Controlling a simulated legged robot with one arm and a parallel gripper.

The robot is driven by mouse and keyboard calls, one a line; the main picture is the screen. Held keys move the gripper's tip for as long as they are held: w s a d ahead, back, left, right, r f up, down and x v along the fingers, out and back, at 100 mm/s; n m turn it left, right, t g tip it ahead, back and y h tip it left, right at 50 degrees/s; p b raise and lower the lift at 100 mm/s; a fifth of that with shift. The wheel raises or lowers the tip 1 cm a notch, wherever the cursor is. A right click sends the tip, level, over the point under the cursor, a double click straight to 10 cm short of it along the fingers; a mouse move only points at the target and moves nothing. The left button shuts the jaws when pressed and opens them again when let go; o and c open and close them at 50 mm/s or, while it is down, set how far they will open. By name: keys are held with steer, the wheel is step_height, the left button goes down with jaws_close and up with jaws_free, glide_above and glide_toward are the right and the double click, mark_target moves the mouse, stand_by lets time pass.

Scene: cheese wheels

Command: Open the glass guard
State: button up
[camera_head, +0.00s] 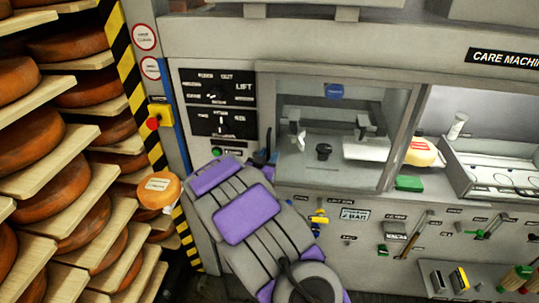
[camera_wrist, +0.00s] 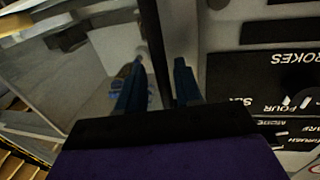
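The glass guard (camera_head: 303,96) is a clear pane in a grey frame with a round blue sticker, on the machine's front. It looks shut, with metal fittings visible behind it. A thin dark upright handle (camera_wrist: 154,40) runs by the guard's left edge. My gripper (camera_head: 266,158) is at the lower left corner of the guard, beside the black control panel. In the wrist view, its two blue fingers (camera_wrist: 158,85) stand apart, one on each side of the handle. I see gaps between fingers and handle, so the gripper looks open. Contact at the handle's lower part is hidden.
The black control panel (camera_head: 217,105) is left of the guard. A rack of cheese wheels (camera_head: 65,130) fills the left side, with one wheel (camera_head: 158,190) near my arm. A yellow box with a red button (camera_head: 155,121) sits between. Levers and a green block (camera_head: 409,183) are at right.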

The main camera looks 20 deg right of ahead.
steer(key=shift+w+a+r, duration=0.15)
steer(key=shift+w+a, duration=0.05)
steer(key=shift+w, duration=0.2)
steer(key=shift+d, duration=0.1)
steer(key=shift+d, duration=0.3)
steer(key=shift+c, duration=1)
jaws_close()
